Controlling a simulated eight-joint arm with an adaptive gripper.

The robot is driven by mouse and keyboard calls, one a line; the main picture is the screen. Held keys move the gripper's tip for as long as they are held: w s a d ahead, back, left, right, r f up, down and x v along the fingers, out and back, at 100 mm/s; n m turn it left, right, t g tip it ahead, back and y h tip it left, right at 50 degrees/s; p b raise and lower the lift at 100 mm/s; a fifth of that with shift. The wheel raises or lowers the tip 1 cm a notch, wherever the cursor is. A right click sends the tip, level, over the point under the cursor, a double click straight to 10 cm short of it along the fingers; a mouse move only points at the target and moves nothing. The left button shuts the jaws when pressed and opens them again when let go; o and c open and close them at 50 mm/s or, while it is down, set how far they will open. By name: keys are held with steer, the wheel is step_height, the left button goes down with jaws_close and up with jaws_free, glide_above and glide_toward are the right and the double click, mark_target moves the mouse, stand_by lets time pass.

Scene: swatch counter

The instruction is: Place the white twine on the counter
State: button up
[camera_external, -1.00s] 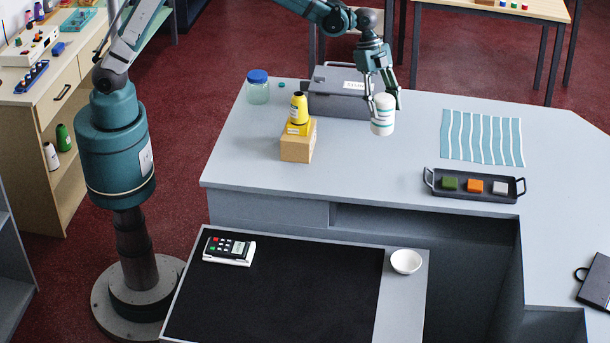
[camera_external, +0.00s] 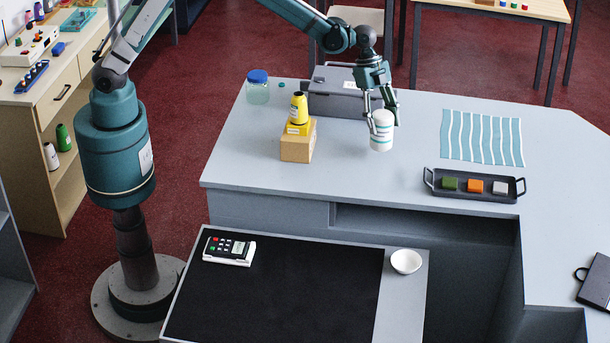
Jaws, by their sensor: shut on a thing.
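The white twine (camera_external: 381,134) is a white cylinder with a thin dark band and hangs upright in my gripper (camera_external: 383,116). My gripper is shut on its upper part, with fingers on both sides. The twine is over the grey counter (camera_external: 350,170), in front of the grey box and to the right of the yellow spool. Its bottom is close to the counter top; I cannot tell whether it touches.
A yellow spool (camera_external: 299,110) stands on a wooden block (camera_external: 297,143). A grey box (camera_external: 340,97) and a blue-lidded jar (camera_external: 257,88) are behind. A black tray (camera_external: 428,182) with coloured blocks and a striped cloth (camera_external: 481,138) lie right. The counter's front middle is clear.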

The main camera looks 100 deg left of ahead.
steer(key=shift+f, duration=1.6)
steer(key=shift+f, duration=0.15)
steer(key=o, duration=1.1)
steer(key=shift+c, duration=0.2)
steer(key=shift+r, duration=0.2)
steer(key=v, duration=1.2)
